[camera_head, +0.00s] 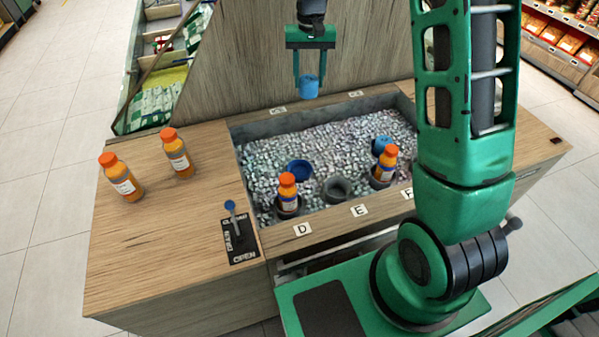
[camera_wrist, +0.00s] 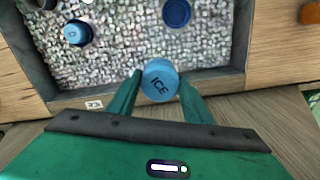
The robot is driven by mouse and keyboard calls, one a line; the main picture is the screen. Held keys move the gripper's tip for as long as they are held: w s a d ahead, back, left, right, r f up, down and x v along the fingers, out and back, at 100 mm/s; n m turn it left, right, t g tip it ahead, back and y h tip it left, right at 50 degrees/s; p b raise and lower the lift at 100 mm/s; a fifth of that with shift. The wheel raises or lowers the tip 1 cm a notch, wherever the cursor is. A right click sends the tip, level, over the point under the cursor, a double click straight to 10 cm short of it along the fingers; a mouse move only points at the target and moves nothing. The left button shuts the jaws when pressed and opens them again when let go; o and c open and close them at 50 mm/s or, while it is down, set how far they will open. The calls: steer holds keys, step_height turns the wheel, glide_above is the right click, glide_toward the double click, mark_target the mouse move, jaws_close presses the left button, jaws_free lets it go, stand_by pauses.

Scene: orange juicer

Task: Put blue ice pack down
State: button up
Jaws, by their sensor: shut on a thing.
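The blue ice pack (camera_head: 308,86) is a light blue round piece held between the fingers of my gripper (camera_head: 309,82). It hangs in the air near the back edge of the ice bin. In the wrist view the ice pack (camera_wrist: 160,80) shows its round face with the word ICE, clasped between the two green fingertips of my gripper (camera_wrist: 160,88). The bin (camera_head: 240,152) is a sunken well full of crushed ice, with label tags along its front and back rims.
Bottles stand in the front holders at D (camera_head: 287,192) and F (camera_head: 384,165). The grey middle holder (camera_head: 337,188) looks empty. A dark blue round piece (camera_head: 299,170) lies in the ice. Two bottles (camera_head: 177,152) (camera_head: 121,178) and a blue-knobbed lever (camera_head: 231,208) are on the left counter.

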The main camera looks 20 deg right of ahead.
steer(key=shift+s+a+f+m, duration=0.1)
steer(key=shift+a+f+m, duration=0.15)
steer(key=shift+a, duration=0.2)
steer(key=s+a+f+m, duration=0.3)
steer(key=s+f+m, duration=0.25)
steer(key=m, duration=0.55)
steer(key=s+a+f+m, duration=0.3)
steer(key=s+f+m, duration=0.3)
steer(key=m, duration=0.6)
steer(key=f, duration=0.7)
steer(key=w+f, duration=0.1)
steer(key=f, duration=0.2)
steer(key=shift+w+f, duration=0.1)
steer(key=shift+f, duration=0.15)
steer(key=shift+f, duration=0.2)
steer(key=o, duration=1.1)
